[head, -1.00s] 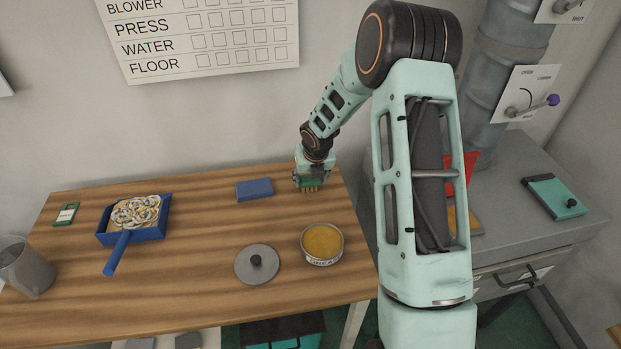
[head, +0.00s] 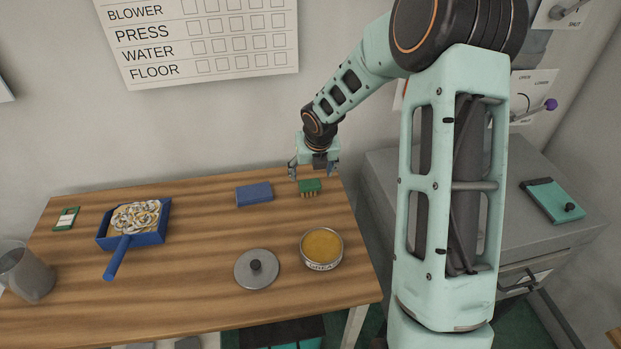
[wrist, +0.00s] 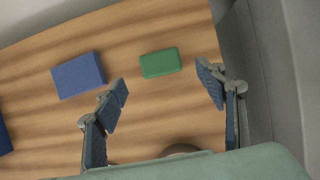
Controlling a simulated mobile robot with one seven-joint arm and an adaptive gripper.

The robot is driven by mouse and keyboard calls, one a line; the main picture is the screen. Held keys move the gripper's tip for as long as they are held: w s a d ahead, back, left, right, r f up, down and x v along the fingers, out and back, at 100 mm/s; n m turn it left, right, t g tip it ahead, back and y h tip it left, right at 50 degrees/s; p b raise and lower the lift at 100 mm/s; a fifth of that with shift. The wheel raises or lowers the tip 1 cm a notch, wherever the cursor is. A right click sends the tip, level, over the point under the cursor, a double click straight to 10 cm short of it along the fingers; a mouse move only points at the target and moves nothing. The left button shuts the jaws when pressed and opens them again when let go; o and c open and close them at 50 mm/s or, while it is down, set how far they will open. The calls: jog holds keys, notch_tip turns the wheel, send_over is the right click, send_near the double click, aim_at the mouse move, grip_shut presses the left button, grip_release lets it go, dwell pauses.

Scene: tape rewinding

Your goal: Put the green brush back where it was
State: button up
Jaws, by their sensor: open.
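The green brush (head: 310,186) rests on the wooden table (head: 200,280) near its back right corner, with tan bristles showing on its near side. In the wrist view the green brush (wrist: 160,62) lies ahead of and between my fingertips, apart from both. My gripper (head: 314,171) is open and empty, just above and behind the brush in the head view. Its two fingers also show spread wide in the wrist view (wrist: 165,88).
A blue block (head: 254,194) lies left of the brush. A round tin (head: 322,246) and a grey lid (head: 257,269) are nearer. A blue dustpan (head: 125,243) with pale rings, a green-white box (head: 66,219) and a grey cup (head: 28,272) stand left. A grey cabinet (head: 490,225) is right.

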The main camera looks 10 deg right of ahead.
jog(key=v, duration=0.4)
dwell(0.5)
